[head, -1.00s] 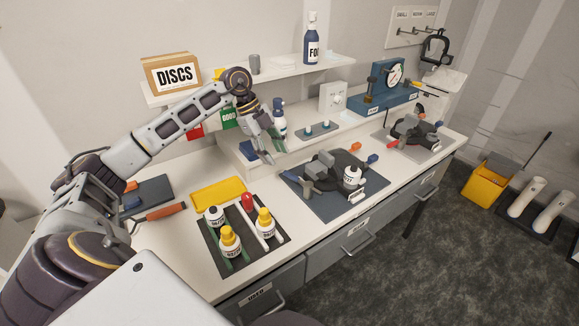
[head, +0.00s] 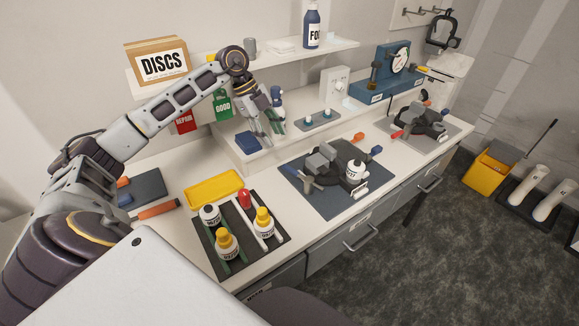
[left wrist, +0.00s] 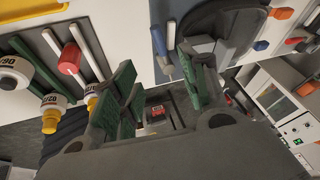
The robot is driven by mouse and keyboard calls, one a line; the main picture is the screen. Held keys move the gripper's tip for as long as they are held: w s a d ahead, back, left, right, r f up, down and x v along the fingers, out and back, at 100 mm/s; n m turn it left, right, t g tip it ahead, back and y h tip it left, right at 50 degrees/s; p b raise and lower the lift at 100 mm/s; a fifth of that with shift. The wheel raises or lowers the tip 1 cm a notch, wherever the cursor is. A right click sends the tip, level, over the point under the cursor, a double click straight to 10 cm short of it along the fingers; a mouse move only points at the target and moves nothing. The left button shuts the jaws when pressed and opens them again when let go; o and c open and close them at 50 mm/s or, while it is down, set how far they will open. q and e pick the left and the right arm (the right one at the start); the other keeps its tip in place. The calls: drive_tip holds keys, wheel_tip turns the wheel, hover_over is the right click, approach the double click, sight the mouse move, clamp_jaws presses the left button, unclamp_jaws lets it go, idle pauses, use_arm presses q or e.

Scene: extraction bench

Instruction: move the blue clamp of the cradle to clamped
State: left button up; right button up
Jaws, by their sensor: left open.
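I cannot tell the clamp's exact position. My left gripper (head: 268,138) is open and empty, pointing down over the raised ledge, left of and behind the cradle, apart from it. In the left wrist view its green-padded fingers (left wrist: 157,68) stand apart with nothing gripped. My right gripper is not in view.
A second cradle (head: 420,122) with coloured handles stands further right. A dark rack (head: 225,258) of bottles and a yellow tray (head: 213,187) lie to the left. A blue spray bottle stands close behind my gripper. A blue gauge stand (head: 388,85) is at the back.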

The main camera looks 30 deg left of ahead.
sight(290, 168)
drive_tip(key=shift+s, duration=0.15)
use_arm(q)
drive_tip(key=p+x, duration=0.1)
drive_tip(key=x, duration=1.1)
drive_tip(key=shift+w+f, duration=0.1)
drive_tip(key=shift+f, duration=0.25)
drive_tip(key=shift+d+f, duration=0.15)
drive_tip(key=shift+f, duration=0.1)
drive_tip(key=shift+d+f, duration=0.15)
drive_tip(key=shift+f, duration=0.1)
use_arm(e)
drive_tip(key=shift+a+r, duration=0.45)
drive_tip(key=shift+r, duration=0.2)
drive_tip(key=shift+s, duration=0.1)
